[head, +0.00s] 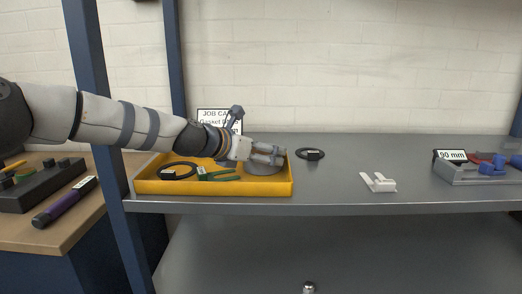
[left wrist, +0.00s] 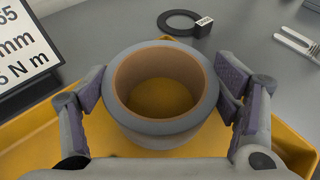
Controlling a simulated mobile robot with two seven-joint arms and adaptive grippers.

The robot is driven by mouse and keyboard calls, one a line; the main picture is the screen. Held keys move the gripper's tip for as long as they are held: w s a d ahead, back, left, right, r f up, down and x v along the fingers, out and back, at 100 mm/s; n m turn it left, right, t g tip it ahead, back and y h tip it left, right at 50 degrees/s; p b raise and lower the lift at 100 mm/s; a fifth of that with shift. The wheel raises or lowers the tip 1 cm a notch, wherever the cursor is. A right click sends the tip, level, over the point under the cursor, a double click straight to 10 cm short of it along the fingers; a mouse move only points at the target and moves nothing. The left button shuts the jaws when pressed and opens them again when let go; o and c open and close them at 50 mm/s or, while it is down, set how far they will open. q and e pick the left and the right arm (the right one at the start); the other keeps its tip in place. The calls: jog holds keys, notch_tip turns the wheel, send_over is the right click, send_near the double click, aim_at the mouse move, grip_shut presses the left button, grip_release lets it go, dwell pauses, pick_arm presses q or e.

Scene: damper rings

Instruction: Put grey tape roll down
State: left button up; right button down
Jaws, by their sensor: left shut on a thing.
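The grey tape roll (left wrist: 165,127), a thick grey ring with a brown inner wall, sits between the two pads of my left gripper (left wrist: 162,86) in the left wrist view. The pads press on it from both sides. In the head view my left gripper (head: 268,154) is over the right end of the yellow tray (head: 215,188), with the tape roll (head: 265,170) below its fingers. The tray floor shows through the roll's hole. I cannot tell whether the roll touches the floor. My right gripper is in neither view.
A black ring (head: 177,171) and a green-handled tool (head: 218,177) lie in the tray. A job card (head: 212,117) stands behind it. On the shelf lie a tagged dark ring (head: 310,153), a white forked piece (head: 379,183) and a grey bin (head: 470,175).

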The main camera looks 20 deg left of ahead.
pick_arm(q)
jog(key=shift+f, duration=0.15)
jog(key=o, duration=1.3)
jog(key=shift+o, duration=0.2)
jog(key=v, duration=1.2)
grip_shut()
